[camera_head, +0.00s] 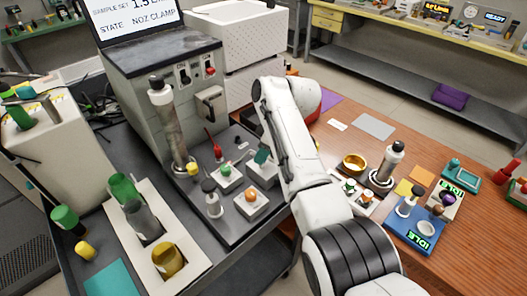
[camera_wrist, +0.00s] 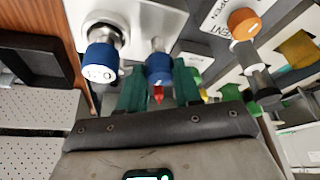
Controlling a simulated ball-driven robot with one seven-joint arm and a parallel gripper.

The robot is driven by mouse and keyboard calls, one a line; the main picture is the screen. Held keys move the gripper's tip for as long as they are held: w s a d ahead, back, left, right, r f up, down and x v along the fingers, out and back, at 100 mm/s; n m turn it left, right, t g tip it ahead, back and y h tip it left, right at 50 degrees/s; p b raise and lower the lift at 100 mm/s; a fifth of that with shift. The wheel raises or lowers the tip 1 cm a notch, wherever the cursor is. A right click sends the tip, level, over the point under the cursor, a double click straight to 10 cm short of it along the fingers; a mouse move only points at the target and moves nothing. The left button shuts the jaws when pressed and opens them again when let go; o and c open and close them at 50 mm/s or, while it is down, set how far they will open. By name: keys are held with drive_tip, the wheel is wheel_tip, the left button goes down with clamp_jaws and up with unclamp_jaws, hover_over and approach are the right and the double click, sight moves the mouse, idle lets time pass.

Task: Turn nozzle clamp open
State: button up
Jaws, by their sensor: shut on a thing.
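My gripper (camera_wrist: 159,88) has green fingers, one on each side of a blue knob (camera_wrist: 158,68) with a red tip, which I take to be the nozzle clamp. The fingers are shut on it. The knob sits on a metal stem coming from a white panel (camera_wrist: 150,22). In the head view my gripper (camera_head: 262,157) is low beside the grey machine (camera_head: 158,75), mostly covered by my arm, and the knob is hidden there.
A second blue-ended fitting (camera_wrist: 101,62) stands close left of my gripper in the wrist view. An orange-capped part (camera_wrist: 243,24) is at the right. In the head view, small fixtures (camera_head: 251,201) and a tall glass column (camera_head: 168,125) stand near my gripper. A wooden table (camera_head: 452,145) is right.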

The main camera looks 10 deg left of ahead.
drive_tip(key=o, duration=1)
drive_tip(key=shift+o, duration=0.2)
drive_tip(key=v, duration=1)
drive_tip(key=shift+r+b, duration=0.35)
drive_tip(key=shift+r, duration=0.05)
